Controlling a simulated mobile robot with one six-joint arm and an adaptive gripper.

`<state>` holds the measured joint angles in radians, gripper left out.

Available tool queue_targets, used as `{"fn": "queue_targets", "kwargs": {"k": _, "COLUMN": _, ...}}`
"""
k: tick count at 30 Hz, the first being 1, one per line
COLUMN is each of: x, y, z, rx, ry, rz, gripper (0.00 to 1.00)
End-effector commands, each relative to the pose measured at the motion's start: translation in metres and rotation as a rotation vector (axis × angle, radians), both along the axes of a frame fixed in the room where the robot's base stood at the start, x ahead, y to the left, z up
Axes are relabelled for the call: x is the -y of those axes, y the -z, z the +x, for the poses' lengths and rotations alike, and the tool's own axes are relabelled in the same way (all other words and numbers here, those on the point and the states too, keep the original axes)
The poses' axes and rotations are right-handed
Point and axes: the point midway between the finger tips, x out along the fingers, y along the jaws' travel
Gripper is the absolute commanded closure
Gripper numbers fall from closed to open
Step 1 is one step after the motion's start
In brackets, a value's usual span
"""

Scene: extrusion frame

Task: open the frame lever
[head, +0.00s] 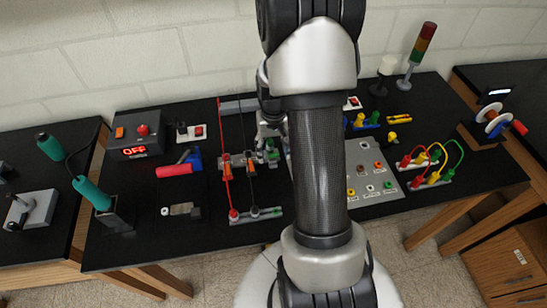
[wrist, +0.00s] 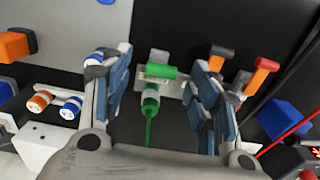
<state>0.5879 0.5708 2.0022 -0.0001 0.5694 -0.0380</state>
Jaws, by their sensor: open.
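In the wrist view, a green lever-like part (wrist: 161,72) on a grey bracket lies between the spread fingers of my gripper (wrist: 158,62). A short green cylinder and thin green stem (wrist: 148,128) run down from it. The fingers stand apart on either side, and I see no contact. Green parts (head: 271,152) also show in the head view beside the frame, just below my gripper (head: 270,128), which my arm partly hides. I cannot tell which part is the frame lever.
Red and black lines run down to a grey lower rail (head: 256,216), with orange clamps (head: 226,163) on them. A red-handled blue part (head: 176,169) is left. A button panel (head: 371,170) is right. The front edge of the black table (head: 150,253) is clear.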

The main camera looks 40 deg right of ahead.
Motion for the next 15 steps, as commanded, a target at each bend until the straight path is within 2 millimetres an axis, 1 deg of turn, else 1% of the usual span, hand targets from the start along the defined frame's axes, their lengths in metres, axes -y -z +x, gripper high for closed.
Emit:
{"fn": "queue_targets", "kwargs": {"k": 1, "x": 0.000, "y": 0.010, "z": 0.000, "rx": -0.001, "ry": 0.000, "rz": 0.001, "gripper": 0.44}}
{"fn": "queue_targets", "kwargs": {"k": 3, "x": 0.000, "y": 0.018, "z": 0.000, "rx": -0.002, "ry": 0.000, "rz": 0.001, "gripper": 0.44}}
{"fn": "queue_targets", "kwargs": {"k": 6, "x": 0.000, "y": 0.025, "z": 0.000, "rx": 0.000, "ry": 0.000, "rz": 0.000, "gripper": 0.44}}
{"fn": "queue_targets", "kwargs": {"k": 9, "x": 0.000, "y": 0.028, "z": 0.000, "rx": 0.000, "ry": 0.000, "rz": 0.000, "gripper": 0.44}}
{"fn": "queue_targets", "kwargs": {"k": 15, "x": 0.000, "y": 0.029, "z": 0.000, "rx": 0.001, "ry": 0.000, "rz": -0.001, "gripper": 0.44}}
